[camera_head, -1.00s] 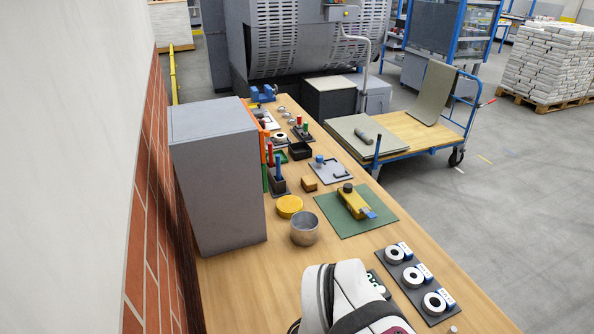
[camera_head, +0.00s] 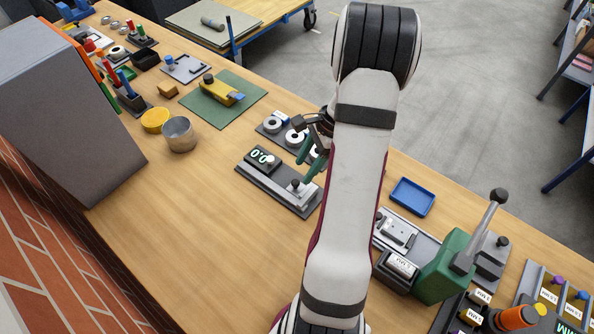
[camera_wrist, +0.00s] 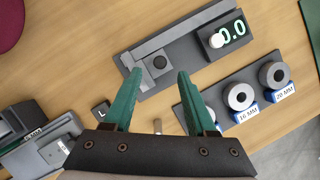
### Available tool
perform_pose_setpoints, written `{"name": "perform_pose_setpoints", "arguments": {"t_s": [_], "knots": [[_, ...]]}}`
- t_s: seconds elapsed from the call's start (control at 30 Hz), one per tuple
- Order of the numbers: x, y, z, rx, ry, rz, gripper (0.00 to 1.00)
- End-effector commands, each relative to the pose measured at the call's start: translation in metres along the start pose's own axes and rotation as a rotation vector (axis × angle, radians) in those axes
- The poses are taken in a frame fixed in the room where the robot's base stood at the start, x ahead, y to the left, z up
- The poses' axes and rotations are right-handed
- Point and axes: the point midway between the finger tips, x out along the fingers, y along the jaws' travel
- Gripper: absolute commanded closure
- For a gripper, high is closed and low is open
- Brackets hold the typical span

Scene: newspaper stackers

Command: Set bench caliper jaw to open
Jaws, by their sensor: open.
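The bench caliper (camera_head: 262,184) lies on the bench, a dark base with a grey beam and a display (camera_head: 262,159) reading 0.0. Its small dark round knob (camera_head: 295,184) stands on a grey slider block at the end nearer my arm. In the wrist view the knob (camera_wrist: 160,62) appears between my green fingertips, and the display (camera_wrist: 230,33) sits to the upper right. My gripper (camera_head: 309,161) is open and empty at the caliper's knob end; it also shows in the wrist view (camera_wrist: 159,75). I cannot tell its exact height above the knob.
Ring gauges (camera_wrist: 240,96) labelled in millimetres stand on a dark plate close beside the caliper. A blue tray (camera_head: 412,196) and a green lever press (camera_head: 445,265) lie to the right. A metal cup (camera_head: 179,135) stands to the left. Bare wood is free at the front left.

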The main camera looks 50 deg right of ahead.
Motion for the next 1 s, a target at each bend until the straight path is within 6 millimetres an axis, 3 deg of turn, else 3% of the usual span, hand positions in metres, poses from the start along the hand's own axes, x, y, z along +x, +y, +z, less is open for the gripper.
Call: {"name": "perform_pose_setpoints", "arguments": {"t_s": [0.1, 0.2, 0.57, 0.9, 1.0], "knots": [[0.024, 0.001, 0.000, 0.000, -0.001, 0.003, 0.43], [0.035, 0.000, 0.000, -0.001, -0.001, 0.002, 0.43], [0.042, 0.000, 0.000, -0.002, 0.001, 0.000, 0.43], [0.042, 0.000, 0.000, -0.002, 0.001, 0.000, 1.00], [0.042, 0.000, 0.000, -0.002, 0.001, 0.000, 1.00]]}}
